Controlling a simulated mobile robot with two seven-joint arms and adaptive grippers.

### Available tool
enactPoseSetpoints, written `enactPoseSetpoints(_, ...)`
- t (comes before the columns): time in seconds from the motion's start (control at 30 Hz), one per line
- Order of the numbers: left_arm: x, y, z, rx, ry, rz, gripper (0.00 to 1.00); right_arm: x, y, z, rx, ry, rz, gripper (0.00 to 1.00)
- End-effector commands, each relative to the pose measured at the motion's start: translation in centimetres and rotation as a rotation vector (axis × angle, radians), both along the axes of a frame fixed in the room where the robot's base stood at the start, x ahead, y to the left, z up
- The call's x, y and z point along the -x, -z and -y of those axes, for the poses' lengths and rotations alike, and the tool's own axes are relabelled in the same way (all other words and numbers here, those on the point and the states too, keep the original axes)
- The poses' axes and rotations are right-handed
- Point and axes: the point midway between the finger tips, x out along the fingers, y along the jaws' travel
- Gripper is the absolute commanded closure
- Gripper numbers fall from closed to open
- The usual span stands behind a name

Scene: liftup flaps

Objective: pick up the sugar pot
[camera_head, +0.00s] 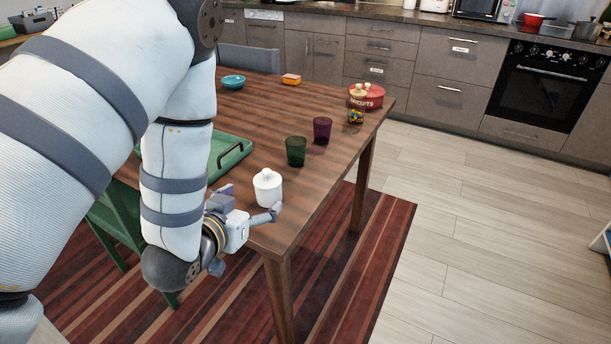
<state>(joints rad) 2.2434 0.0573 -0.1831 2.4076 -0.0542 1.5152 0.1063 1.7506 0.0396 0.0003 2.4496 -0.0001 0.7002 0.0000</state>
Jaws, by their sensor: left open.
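The sugar pot (268,189) is a small white pot with a knobbed lid. It stands upright on the wooden table (308,184) near its front corner. My left gripper (253,203) is open at the near side of the pot, low over the table edge. One finger reaches to the right in front of the pot's lower right side, and the other is partly hidden at the left. I cannot tell whether a finger touches the pot. My right gripper is not in view.
Behind the pot stand a green cup (296,151) and a purple cup (322,130). A green tray (229,158) lies to the left, partly behind my arm. A jar (356,114), red biscuit tin (375,97) and teal bowl (233,82) are farther back. Table right of the pot is clear.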

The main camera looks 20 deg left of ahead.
Motion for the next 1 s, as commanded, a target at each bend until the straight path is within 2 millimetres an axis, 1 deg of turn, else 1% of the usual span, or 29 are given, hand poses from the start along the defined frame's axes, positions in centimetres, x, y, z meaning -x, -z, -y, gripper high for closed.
enactPoseSetpoints(0.07, -1.0, 0.4, -0.2, -0.002, 0.001, 0.007, 0.24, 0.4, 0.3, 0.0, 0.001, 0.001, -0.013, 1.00)
enactPoseSetpoints(0.23, -4.5, 2.2, -0.7, -0.002, 0.002, 0.003, 0.24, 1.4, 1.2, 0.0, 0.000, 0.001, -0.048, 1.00)
enactPoseSetpoints(0.43, -6.9, 3.2, -1.2, -0.002, 0.001, 0.003, 0.24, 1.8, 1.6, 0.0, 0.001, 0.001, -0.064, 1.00)
enactPoseSetpoints(0.6, -9.8, 4.6, -2.2, -0.002, 0.001, 0.002, 0.24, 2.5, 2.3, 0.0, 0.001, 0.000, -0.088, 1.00)
enactPoseSetpoints(0.7, -10.7, 4.9, -2.3, -0.001, 0.000, 0.002, 0.24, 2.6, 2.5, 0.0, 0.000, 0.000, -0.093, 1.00)
enactPoseSetpoints(0.9, -10.9, 4.7, -2.3, -0.002, 0.000, 0.005, 0.24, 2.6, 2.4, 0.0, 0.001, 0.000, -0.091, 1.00)
enactPoseSetpoints(0.93, -10.9, 4.7, -2.3, -0.002, 0.000, 0.005, 0.27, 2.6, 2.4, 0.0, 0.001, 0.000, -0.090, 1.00)
enactPoseSetpoints(0.97, -10.9, 4.7, -2.3, -0.002, 0.000, 0.005, 0.33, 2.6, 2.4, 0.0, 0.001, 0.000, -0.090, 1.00)
enactPoseSetpoints(1.0, -10.9, 4.7, -2.3, -0.002, 0.000, 0.005, 0.42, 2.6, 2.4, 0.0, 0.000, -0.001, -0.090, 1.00)
